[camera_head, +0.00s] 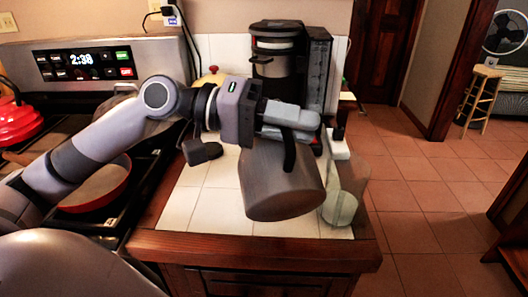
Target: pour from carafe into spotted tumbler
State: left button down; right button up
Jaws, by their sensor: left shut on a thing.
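My left gripper (300,122) reaches in from the left and is shut on the black handle of the carafe (276,186). The carafe is a greyish-brown, smoky vessel, held tilted over the front right of the tiled counter. Just right of it, near the counter's right edge, is a translucent vessel (343,205) with a pale greenish lower part. I cannot make out spots on it, so I cannot tell whether it is the spotted tumbler. The carafe hides part of the counter behind it. My right gripper is not in view.
A black coffee maker (276,48) stands at the back of the counter. A white upright piece (338,148) is behind the translucent vessel. A stove with a red pan (96,190) is on the left. Tiled floor (425,210) lies to the right.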

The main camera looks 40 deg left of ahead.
pick_arm(q)
jog(key=shift+w+a+r+n, duration=0.25)
jog(key=shift+a+r+n, duration=0.1)
jog(key=shift+r, duration=0.25)
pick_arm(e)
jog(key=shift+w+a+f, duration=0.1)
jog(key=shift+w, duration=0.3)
pick_arm(q)
jog(key=shift+w+r, duration=0.1)
jog(key=shift+r, duration=0.05)
jog(key=shift+a, duration=0.15)
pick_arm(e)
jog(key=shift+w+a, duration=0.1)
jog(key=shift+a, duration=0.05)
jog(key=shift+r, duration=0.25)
